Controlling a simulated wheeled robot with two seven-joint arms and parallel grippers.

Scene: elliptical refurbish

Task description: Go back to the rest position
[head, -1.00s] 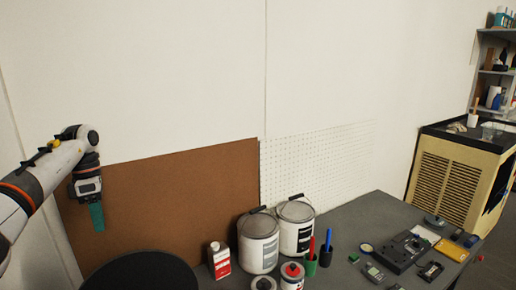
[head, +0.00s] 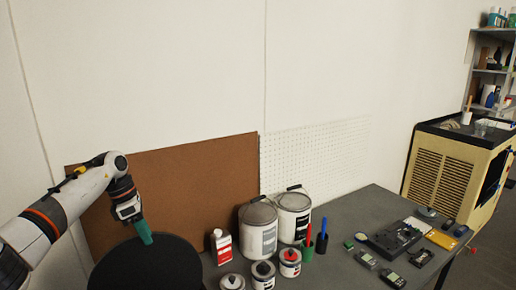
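My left gripper (head: 145,234) comes in from the left in the head view. Its teal-green end points down, above the back part of a round black disc (head: 140,268). Its fingers look close together, but at this angle I cannot tell whether they are open or shut. I see no object hanging from it. My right gripper is not in view.
A grey table (head: 340,228) holds two paint cans (head: 257,230), smaller tins (head: 290,263), a red-and-white bottle (head: 221,247) and electronic devices (head: 396,238). A brown board (head: 190,180) and white pegboard (head: 315,150) stand behind. A beige cabinet (head: 455,170) is at right.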

